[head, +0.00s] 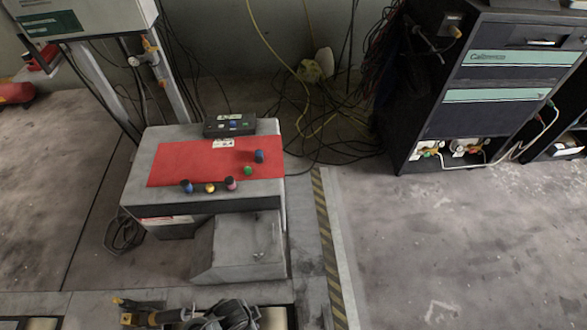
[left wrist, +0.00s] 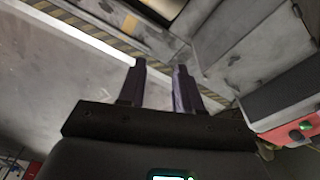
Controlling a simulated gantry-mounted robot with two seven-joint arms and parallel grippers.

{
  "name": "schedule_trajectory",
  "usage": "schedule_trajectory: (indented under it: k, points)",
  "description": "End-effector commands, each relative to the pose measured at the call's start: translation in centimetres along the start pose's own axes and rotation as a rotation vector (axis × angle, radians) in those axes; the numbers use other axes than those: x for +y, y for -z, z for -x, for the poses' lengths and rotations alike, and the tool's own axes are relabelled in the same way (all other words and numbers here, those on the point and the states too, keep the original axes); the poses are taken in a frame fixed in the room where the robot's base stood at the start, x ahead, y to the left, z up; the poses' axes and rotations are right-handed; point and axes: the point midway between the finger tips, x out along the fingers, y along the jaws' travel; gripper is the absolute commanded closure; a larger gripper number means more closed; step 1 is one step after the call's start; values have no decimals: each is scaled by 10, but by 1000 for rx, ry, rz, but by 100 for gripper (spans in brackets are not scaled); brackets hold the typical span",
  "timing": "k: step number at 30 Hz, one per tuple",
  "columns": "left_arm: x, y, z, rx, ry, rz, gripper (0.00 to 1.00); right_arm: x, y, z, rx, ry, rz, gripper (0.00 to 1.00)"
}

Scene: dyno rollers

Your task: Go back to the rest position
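My left gripper (left wrist: 160,67) shows only in the left wrist view. Its two dark fingers stand apart with nothing between them, above the floor. The grey control console (head: 203,205) with a red top panel (head: 190,160) stands left of centre in the head view. Several small knobs and buttons sit on it, including a green button (head: 248,171) and a blue knob (head: 259,156). The red panel's edge (left wrist: 275,136) shows at the right of the left wrist view, apart from the fingers. Neither gripper shows in the head view, and my right gripper is not seen.
A dark equipment cabinet (head: 428,125) stands at the back right. Loose cables (head: 330,140) lie on the floor between it and the console. A yellow-black striped strip (head: 328,245) runs along the floor. Dark gear (head: 228,317) lies at the bottom edge. The floor at right is clear.

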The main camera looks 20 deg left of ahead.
Motion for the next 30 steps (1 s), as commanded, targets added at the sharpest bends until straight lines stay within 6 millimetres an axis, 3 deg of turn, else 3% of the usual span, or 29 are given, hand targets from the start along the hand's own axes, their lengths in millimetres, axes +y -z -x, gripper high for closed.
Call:
schedule_trajectory:
  k: [1,6,14,15,16,26,30]
  points:
    - [-4,5,32,26,26,58,66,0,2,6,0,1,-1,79]
    - [-24,18,109,100,100,227,66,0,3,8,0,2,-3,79]
    - [-51,29,210,212,161,470,66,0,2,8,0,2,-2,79]
    - [-47,18,206,158,140,531,66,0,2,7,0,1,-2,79]
    - [-47,22,220,163,141,528,66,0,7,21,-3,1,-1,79]
    - [-48,33,297,166,144,519,66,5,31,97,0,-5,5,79]
    - [-48,39,346,166,144,518,66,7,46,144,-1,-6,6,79]
